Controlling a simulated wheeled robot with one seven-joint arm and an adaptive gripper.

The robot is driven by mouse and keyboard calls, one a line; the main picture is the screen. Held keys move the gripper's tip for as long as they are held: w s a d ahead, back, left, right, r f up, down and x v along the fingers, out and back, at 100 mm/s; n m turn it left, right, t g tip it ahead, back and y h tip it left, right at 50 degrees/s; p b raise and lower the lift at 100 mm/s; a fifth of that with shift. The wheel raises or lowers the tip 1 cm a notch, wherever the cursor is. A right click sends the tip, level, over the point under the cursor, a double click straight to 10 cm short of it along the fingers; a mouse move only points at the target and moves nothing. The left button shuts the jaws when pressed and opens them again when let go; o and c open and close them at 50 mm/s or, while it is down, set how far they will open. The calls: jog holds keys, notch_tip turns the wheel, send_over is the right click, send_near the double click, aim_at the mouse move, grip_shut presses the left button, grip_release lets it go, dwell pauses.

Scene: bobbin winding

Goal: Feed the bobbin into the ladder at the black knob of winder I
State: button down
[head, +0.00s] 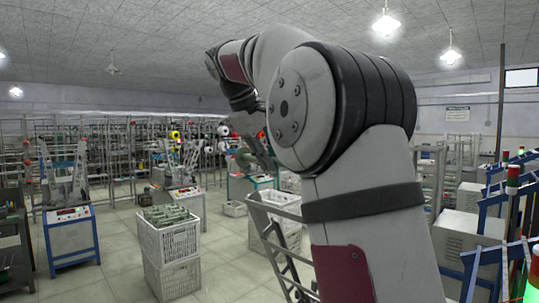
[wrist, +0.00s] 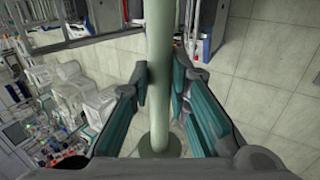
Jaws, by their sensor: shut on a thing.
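My gripper (wrist: 160,84) is shut on a grey-green bobbin (wrist: 158,40), with teal finger pads on either side of its shaft. The bobbin runs from the top edge of the wrist view down to a round flange between the fingers; its other end is out of frame. In the head view my arm covers the middle, and my gripper is small and partly hidden behind it. The bobbin is held up, clear of any surface I can make out. I cannot tell which machine is winder I, and I see no black knob or ladder clearly.
A white crate (head: 166,243) of grey-green bobbins (head: 168,214) stands on another crate at left centre. A blue machine (head: 71,238) stands at left. Blue-framed machines with signal lamps (head: 513,173) line the right edge.

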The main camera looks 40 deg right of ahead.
jog(key=x, duration=0.6)
jog(key=shift+a+f+b, duration=0.3)
jog(key=shift+f+b, duration=0.1)
jog(key=shift+s, duration=0.15)
jog(key=shift+p, duration=0.3)
dwell(0.4)
jog(key=x, duration=0.6)
jog(key=shift+a+f, duration=0.15)
jog(key=shift+a, duration=0.15)
dwell(0.5)
jog(key=shift+f, duration=0.1)
jog(key=shift+a+x, duration=0.15)
jog(key=shift+x, duration=1.3)
jog(key=shift+a+x, duration=0.1)
jog(key=shift+x, duration=1.35)
jog(key=shift+f, duration=0.2)
